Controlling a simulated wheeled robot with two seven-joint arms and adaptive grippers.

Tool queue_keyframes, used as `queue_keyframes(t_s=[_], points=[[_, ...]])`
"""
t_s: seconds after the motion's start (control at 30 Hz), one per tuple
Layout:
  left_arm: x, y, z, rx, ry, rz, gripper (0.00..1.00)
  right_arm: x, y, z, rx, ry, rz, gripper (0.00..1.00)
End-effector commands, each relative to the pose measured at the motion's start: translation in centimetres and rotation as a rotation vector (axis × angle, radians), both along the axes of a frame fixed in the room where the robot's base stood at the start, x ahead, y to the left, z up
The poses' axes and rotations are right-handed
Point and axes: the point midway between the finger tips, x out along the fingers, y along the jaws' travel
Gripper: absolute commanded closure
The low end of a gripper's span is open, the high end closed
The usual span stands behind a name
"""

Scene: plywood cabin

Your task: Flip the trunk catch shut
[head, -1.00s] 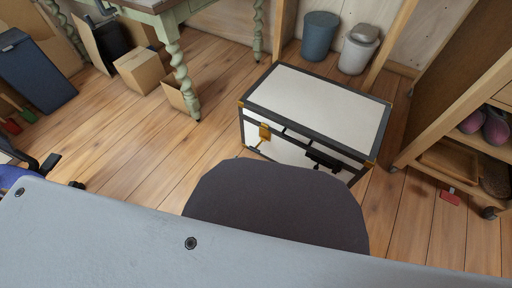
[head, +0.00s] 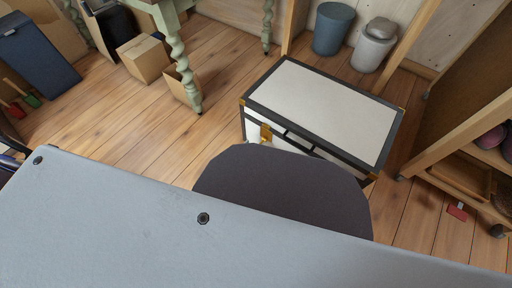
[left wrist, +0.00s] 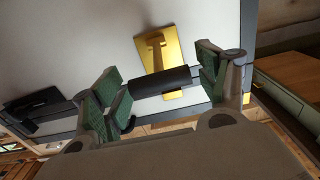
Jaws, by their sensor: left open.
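The trunk (head: 325,105) stands on the floor in the head view, with a white lid, dark edging and brass corners. Its lid is down. The brass trunk catch (head: 265,133) is on the near face, left of the middle, and its lower part is hard to make out. In the left wrist view the catch (left wrist: 152,47) is a gold plate with a lever ending in a dark cylindrical bar (left wrist: 160,82). My left gripper (left wrist: 166,88) is open, its green-padded fingers on either side of that bar. I cannot tell whether they touch it. My right gripper is not in view.
A dark trunk handle (left wrist: 38,110) shows in the left wrist view. A wooden shelf unit (head: 455,150) stands right of the trunk. Two bins (head: 333,29) are behind it. A green-legged table (head: 185,70) and cardboard boxes (head: 143,60) are at the back left. The floor left of the trunk is clear.

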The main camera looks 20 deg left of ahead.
Motion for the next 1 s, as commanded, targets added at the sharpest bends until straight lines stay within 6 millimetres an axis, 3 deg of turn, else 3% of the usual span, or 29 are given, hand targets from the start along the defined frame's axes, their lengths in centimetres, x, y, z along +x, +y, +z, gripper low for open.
queue_keyframes(t_s=[0.37, 0.9, 1.0], points=[[0.06, -0.04, 0.00, 0.000, 0.000, 0.000, 0.26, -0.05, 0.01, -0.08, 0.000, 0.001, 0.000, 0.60], [0.06, -0.04, 0.00, 0.000, 0.000, 0.000, 0.93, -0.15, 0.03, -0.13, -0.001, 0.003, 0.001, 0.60], [0.06, -0.05, 0.01, 0.000, 0.001, 0.000, 0.93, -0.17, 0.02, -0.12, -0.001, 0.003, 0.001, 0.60]])
